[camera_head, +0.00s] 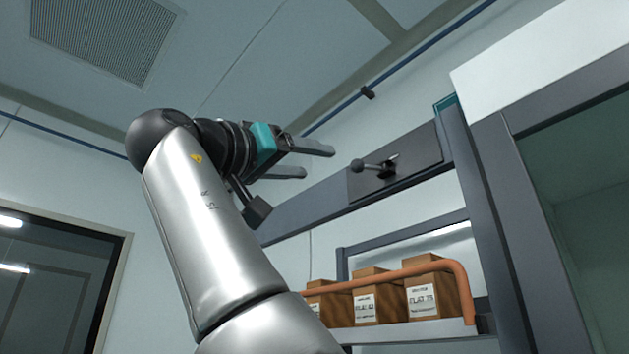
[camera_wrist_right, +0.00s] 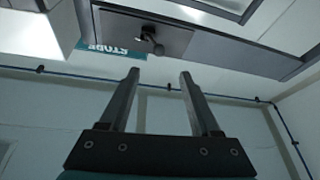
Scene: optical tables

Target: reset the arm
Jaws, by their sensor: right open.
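My right gripper (camera_head: 318,161) is raised high in the head view, at the end of my silver arm. Its two fingers point to the right and are apart, with nothing between them. In the right wrist view the same gripper (camera_wrist_right: 159,75) shows both fingers spread, with empty space and wall between them. A dark panel with a knobbed lever (camera_head: 372,167) is to the right of the fingertips in the head view, and the lever also shows in the right wrist view (camera_wrist_right: 150,38). The fingers look apart from it. My left gripper is not in view.
A shelf (camera_head: 420,331) with several labelled brown boxes (camera_head: 378,297) behind an orange rail (camera_head: 400,272) is at lower right. A grey-framed cabinet (camera_head: 535,200) stands at far right. A blue pipe (camera_head: 340,108) runs along the wall. A dark-framed door or window (camera_head: 62,280) is at left.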

